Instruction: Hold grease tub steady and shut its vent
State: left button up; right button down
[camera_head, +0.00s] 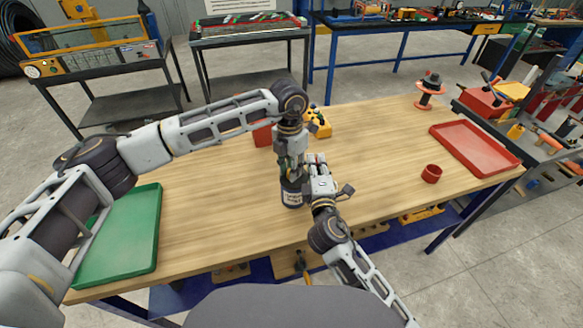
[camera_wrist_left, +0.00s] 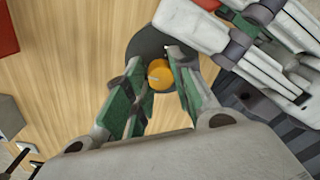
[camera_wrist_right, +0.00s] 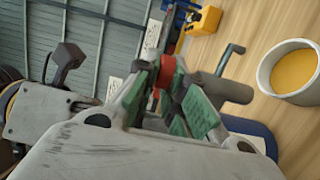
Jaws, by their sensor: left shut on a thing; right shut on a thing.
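The grease tub (camera_head: 292,195), dark with a white label, stands upright on the table. My left gripper (camera_head: 291,172) comes down on its top from above. In the left wrist view its fingers (camera_wrist_left: 158,72) are shut around an orange round knob (camera_wrist_left: 160,77) over a dark disc (camera_wrist_left: 149,43). My right gripper (camera_head: 315,159) is just right of my left one, its tips above the label. In the right wrist view its fingers (camera_wrist_right: 166,85) are shut on a small red part (camera_wrist_right: 165,72). I cannot tell how this part joins the tub, or the vent's position.
A green tray (camera_head: 145,235) lies at the left and a red tray (camera_head: 475,147) at the right. A red cup (camera_head: 431,173), a yellow box (camera_head: 320,125) and a red box (camera_head: 262,135) stand on the table. Table between them is clear.

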pick_arm(q)
jog(key=shift+r, duration=0.1)
pick_arm(e)
jog(key=shift+s+a, duration=0.1)
jog(key=shift+a, duration=0.05)
pick_arm(q)
jog(key=o, duration=0.6)
jog(key=shift+w, duration=0.1)
jog(key=shift+o, duration=0.8)
jog(key=shift+r, duration=0.1)
notch_tip(320, 180, up, 12)
jog(key=shift+a, duration=0.2)
jog(key=shift+w, duration=0.1)
pick_arm(e)
jog(key=c, duration=1.4)
grip_release()
